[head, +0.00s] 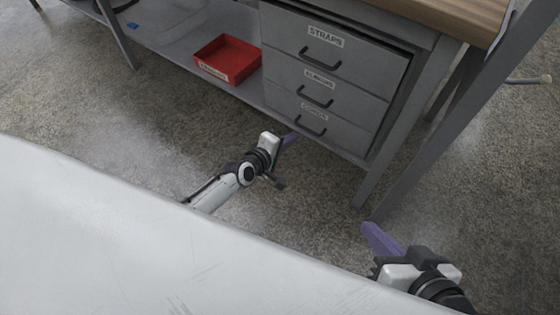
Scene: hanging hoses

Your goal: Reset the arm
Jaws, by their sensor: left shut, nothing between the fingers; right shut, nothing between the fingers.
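My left gripper (289,140) is near the middle of the head view, with its arm coming in from the left behind a white surface. Neither gripper touches anything that I can see. Most of both arms is hidden or out of the picture.
A grey workbench with a wooden top (450,14) stands ahead. Its drawers (330,62) are labelled, the top one "STRAPS". A red bin (228,58) sits on the lower shelf (170,48). A bench leg (410,125) stands near my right gripper. Bare floor (110,120) lies at left.

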